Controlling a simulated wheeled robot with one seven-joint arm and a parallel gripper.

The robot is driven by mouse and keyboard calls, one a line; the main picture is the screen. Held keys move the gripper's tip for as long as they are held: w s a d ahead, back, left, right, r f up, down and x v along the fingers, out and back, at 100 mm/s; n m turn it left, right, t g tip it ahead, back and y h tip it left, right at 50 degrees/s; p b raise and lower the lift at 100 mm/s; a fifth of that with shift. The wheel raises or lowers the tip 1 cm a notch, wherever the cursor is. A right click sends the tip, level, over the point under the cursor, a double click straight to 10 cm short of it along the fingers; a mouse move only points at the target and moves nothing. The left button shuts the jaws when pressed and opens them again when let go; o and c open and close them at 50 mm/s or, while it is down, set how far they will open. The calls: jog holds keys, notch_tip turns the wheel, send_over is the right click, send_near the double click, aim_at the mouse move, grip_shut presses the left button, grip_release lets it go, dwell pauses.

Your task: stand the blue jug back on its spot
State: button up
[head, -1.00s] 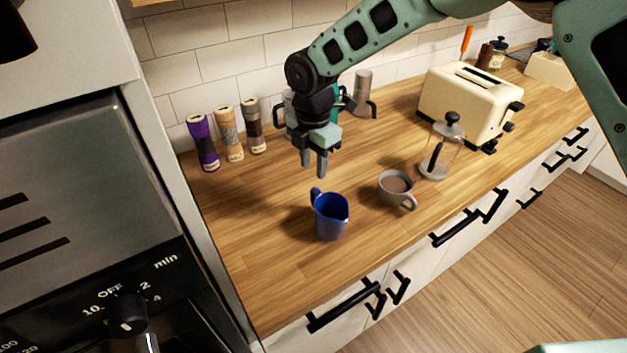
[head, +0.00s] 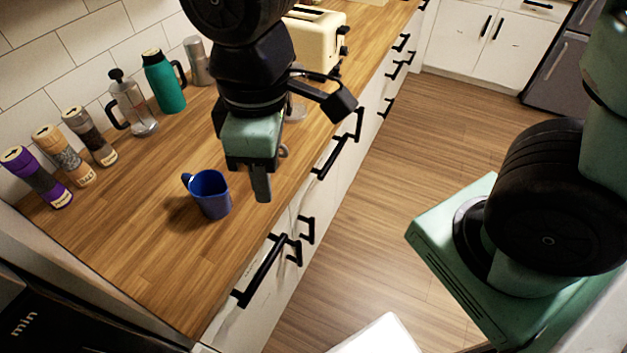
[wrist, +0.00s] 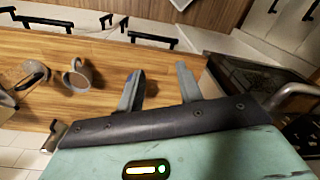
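The blue jug (head: 211,196) stands upright on the wooden counter (head: 150,245), its handle towards the left in the head view. My gripper (head: 262,186) is in the air to the right of the jug in the head view, over the front part of the counter, and does not appear to touch it. In the wrist view my gripper (wrist: 160,85) has its two fingers spread with nothing between them. A small bit of blue, likely the jug (wrist: 141,76), shows behind the left finger; the rest is hidden. I cannot make out a marked spot for the jug.
Purple (head: 38,178), tan (head: 64,157) and grey (head: 90,137) grinders, a glass press (head: 133,105), a teal flask (head: 165,82) and a silver canister (head: 197,62) line the wall. A grey mug (wrist: 78,76) and another press (wrist: 27,76) stand nearby.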

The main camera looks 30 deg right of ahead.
jog(key=s+d+m, duration=0.3)
jog(key=s+d, duration=0.1)
jog(key=s, duration=0.1)
jog(key=shift+f+m, duration=0.2)
jog(key=shift+m, duration=0.2)
notch_tip(320, 180, down, 5)
jog(key=b, duration=0.5)
